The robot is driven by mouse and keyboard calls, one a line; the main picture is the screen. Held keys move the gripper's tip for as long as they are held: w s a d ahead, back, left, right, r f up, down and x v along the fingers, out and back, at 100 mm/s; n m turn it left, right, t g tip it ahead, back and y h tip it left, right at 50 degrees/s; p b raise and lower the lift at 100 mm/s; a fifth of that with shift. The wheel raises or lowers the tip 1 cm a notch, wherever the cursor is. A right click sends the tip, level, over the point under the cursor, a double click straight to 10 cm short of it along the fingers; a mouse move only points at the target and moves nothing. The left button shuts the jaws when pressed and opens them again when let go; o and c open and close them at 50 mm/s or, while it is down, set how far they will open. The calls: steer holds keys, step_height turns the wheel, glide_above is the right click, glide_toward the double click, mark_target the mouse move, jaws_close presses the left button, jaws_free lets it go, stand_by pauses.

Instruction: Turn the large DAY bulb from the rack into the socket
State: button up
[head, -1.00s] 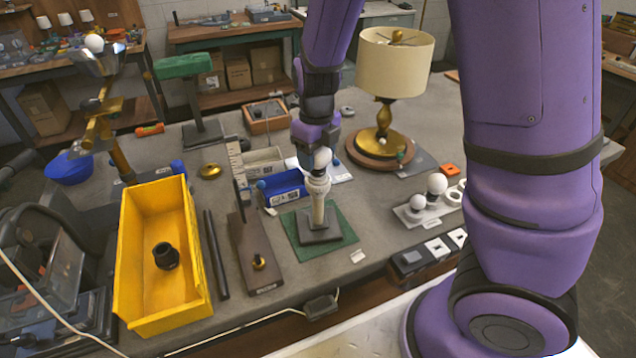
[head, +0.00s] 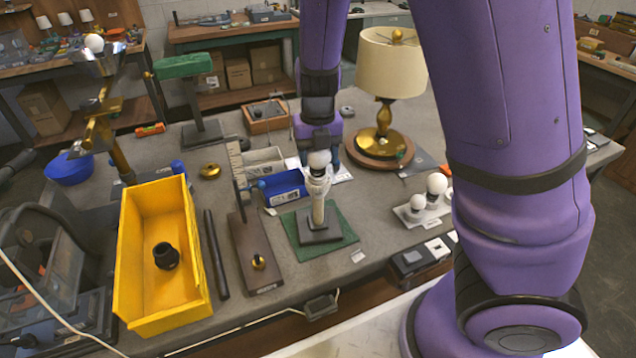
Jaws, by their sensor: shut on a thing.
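My gripper (head: 319,147) is shut on a white round bulb (head: 319,161), directly over the lamp socket stand. The stand is a pale post (head: 318,208) on a dark square base (head: 319,232), upright on a green mat (head: 345,236). The bulb's lower end is at the top of the post; its threads are hidden, so I cannot tell how deep it sits. The white bulb rack (head: 431,214) is to the right and holds a smaller bulb (head: 417,202) and a larger bulb (head: 437,184). I cannot read any label on the held bulb.
A brass lamp with a cream shade (head: 392,65) stands behind on the right. A blue bin (head: 284,187) is close to the post's left. A wooden block with an upright ruler (head: 251,240) and a yellow bin (head: 135,275) are further left. My arm covers the right side.

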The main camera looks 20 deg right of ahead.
steer(key=shift+f, duration=0.1)
steer(key=shift+m, duration=0.6)
steer(key=o, duration=0.9)
